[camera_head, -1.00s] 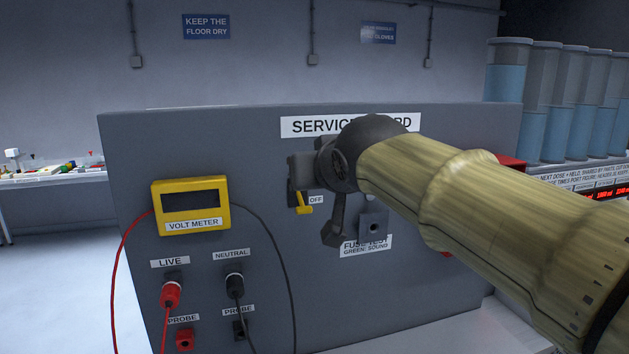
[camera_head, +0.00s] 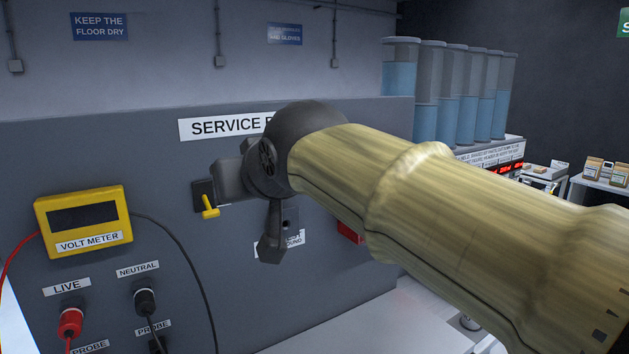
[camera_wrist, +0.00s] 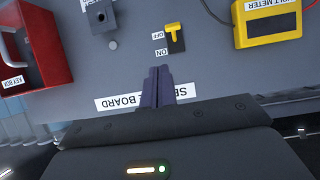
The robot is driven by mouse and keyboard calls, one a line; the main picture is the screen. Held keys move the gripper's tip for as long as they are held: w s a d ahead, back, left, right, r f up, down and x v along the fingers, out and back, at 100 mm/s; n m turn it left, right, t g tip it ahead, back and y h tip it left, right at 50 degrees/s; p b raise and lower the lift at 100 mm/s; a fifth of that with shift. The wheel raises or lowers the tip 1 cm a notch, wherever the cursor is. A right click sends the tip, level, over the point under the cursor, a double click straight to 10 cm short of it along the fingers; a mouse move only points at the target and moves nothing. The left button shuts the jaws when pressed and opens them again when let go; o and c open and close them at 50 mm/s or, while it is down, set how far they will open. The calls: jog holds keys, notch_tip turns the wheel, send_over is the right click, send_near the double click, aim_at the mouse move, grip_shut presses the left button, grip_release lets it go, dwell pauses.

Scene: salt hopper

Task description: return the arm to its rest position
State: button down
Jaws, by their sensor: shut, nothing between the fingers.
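My gripper shows in the wrist view (camera_wrist: 158,72) with its two dark fingers together and nothing between them. In the head view my gripper (camera_head: 226,182) is partly hidden behind my wrist, in front of the grey service board (camera_head: 330,185). A yellow switch lever (camera_head: 208,207) hangs downward just left of it. The wrist view is upside down and shows the lever (camera_wrist: 173,28) nearer the OFF label than the ON label. The fingers look apart from the lever; the exact gap is hard to judge. My arm crosses the right half of the head view.
A yellow volt meter (camera_head: 83,220) and the live (camera_head: 70,322) and neutral (camera_head: 145,300) plugs with cables are at left. A red key box (camera_wrist: 35,50) is on the board. Tall blue-filled cylinders (camera_head: 428,90) stand behind. A pale ledge (camera_head: 385,325) lies below the board.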

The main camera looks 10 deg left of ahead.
jog(key=w+d+f+m+g+h+p, duration=0.2)
jog(key=d+f+h, duration=0.1)
jog(key=d+f, duration=0.6)
jog(key=w+d+f+m+g+h+p, duration=0.1)
jog(key=w+d+f+m+h+p, duration=0.15)
jog(key=d+f, duration=0.6)
jog(key=s+d+f+m+g+h+p, duration=0.1)
jog(key=s+d+f+g, duration=0.1)
jog(key=s+d+f, duration=0.4)
jog(key=s+d+f+m+g+h+p, duration=0.1)
jog(key=s+d+f+g+p, duration=0.1)
jog(key=s+d+f, duration=0.4)
notch_tip(320, 180, down, 5)
jog(key=shift+s+d+r+m+g, duration=0.2)
jog(key=shift+d+m+g, duration=0.15)
jog(key=shift+d+g, duration=0.1)
